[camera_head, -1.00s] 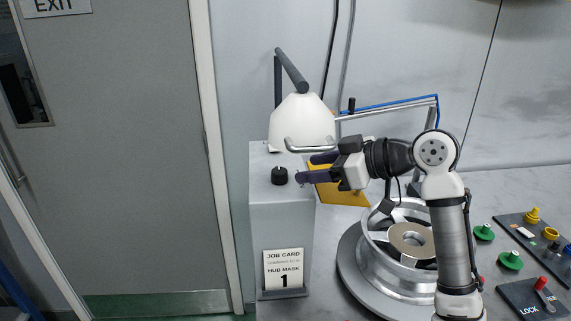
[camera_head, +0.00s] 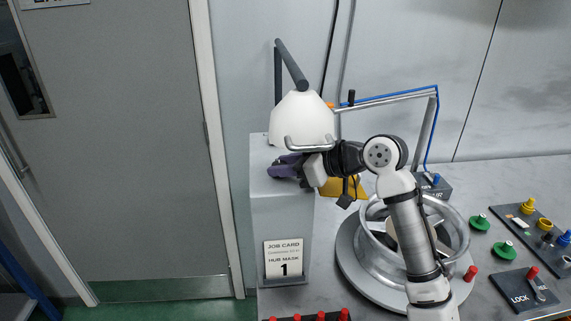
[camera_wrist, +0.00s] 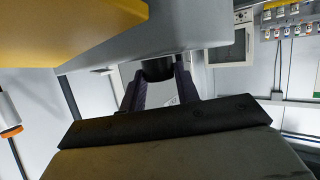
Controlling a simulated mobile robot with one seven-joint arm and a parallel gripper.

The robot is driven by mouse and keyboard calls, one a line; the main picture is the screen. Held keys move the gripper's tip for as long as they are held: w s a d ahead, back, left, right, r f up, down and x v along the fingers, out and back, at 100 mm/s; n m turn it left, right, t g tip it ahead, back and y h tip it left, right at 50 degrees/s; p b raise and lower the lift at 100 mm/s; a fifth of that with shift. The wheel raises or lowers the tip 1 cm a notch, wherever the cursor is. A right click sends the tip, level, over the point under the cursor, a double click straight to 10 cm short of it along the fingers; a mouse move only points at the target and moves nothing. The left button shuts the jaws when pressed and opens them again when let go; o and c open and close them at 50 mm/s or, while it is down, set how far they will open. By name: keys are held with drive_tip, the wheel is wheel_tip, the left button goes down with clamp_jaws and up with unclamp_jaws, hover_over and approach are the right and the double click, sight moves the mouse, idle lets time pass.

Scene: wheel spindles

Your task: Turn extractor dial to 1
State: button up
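The extractor dial is a small black knob on top of the grey pedestal (camera_head: 270,215), below the white hood (camera_head: 300,120). In the head view my gripper (camera_head: 284,167) covers it. In the wrist view the dark dial (camera_wrist: 157,70) sits between my two purple-grey fingertips. My gripper (camera_wrist: 160,82) is closed in on it from both sides, and the fingers look to touch it. The dial's pointer and any marks around it are hidden. The job card (camera_head: 284,258) on the pedestal's front reads HUB MASK 1.
A metal handle bar (camera_head: 308,146) on the hood is close above my gripper. A yellow block (camera_head: 345,188) stands behind my wrist. A wheel rim (camera_head: 450,225) on a round turntable fills the bench middle. Green, red and yellow knobs and a LOCK panel (camera_head: 527,290) are at right.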

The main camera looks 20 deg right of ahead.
drive_tip(key=c, duration=0.4)
drive_tip(key=shift+o, duration=0.2)
drive_tip(key=shift+a+f+m+t+h+b, duration=0.15)
drive_tip(key=shift+m+t+h+b, duration=0.45)
drive_tip(key=shift+m+h+b, duration=0.5)
drive_tip(key=shift+s+a+m+t+h+b, duration=0.15)
drive_tip(key=shift+m+t+h+b, duration=0.25)
drive_tip(key=shift+m+h+b, duration=0.35)
drive_tip(key=m+h, duration=0.1)
drive_tip(key=m+h+b, duration=0.1)
drive_tip(key=m+h, duration=0.1)
drive_tip(key=m+t+h+b, duration=0.1)
drive_tip(key=h, duration=0.1)
drive_tip(key=shift+a+m, duration=0.25)
drive_tip(key=shift+a, duration=0.05)
drive_tip(key=shift+a+m+g+h, duration=0.1)
drive_tip(key=shift+m+g+h, duration=0.3)
drive_tip(key=shift+m+h, duration=1.6)
drive_tip(key=shift+h, duration=0.35)
